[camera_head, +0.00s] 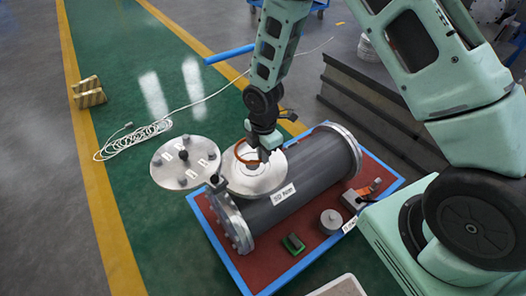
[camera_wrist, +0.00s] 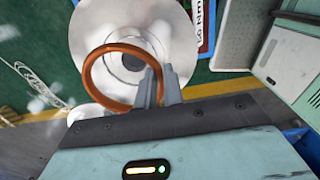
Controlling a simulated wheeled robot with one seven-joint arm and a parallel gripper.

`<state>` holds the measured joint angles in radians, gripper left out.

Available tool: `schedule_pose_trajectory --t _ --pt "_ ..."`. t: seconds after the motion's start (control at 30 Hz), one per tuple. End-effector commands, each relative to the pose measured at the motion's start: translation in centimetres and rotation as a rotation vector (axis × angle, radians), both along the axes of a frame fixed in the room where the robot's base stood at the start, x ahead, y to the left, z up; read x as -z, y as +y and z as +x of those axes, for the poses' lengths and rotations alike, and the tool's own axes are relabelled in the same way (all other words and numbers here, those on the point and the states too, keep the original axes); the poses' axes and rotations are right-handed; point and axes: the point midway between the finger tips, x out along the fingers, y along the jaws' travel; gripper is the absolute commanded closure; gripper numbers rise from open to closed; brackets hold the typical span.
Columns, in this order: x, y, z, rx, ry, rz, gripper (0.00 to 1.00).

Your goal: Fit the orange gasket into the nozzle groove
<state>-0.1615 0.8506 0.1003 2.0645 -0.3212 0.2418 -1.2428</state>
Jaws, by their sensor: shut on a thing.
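The orange gasket (camera_wrist: 88,72) is a thin ring. My gripper (camera_wrist: 158,80) is shut on its right edge in the wrist view. In the head view my gripper (camera_head: 264,154) holds the gasket (camera_head: 237,151) over the pale round nozzle flange (camera_head: 256,184) on top of the grey shell (camera_head: 310,172). The nozzle flange (camera_wrist: 92,30) lies behind the ring in the wrist view, with its dark bore (camera_wrist: 131,62) seen through the ring, right of the ring's centre. The ring hides part of the groove area. I cannot tell the gap between ring and flange.
A round cover plate with several studs (camera_head: 172,177) stands out left of the nozzle. The shell lies on a red, blue-edged platform (camera_head: 268,268). A green item (camera_head: 293,243), a grey weight (camera_head: 330,221) and an orange-and-grey tool (camera_head: 362,193) lie in front.

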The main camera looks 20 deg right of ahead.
Motion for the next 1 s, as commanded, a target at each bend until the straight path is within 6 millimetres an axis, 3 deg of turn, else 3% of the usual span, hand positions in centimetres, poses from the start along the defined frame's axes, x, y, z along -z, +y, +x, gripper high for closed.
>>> schedule_pose_trajectory --t 0.4,1.0 --pt "3.9 0.0 0.1 0.000 -0.002 0.000 1.00" --pt "4.3 0.0 0.1 0.000 -0.002 0.000 1.00"
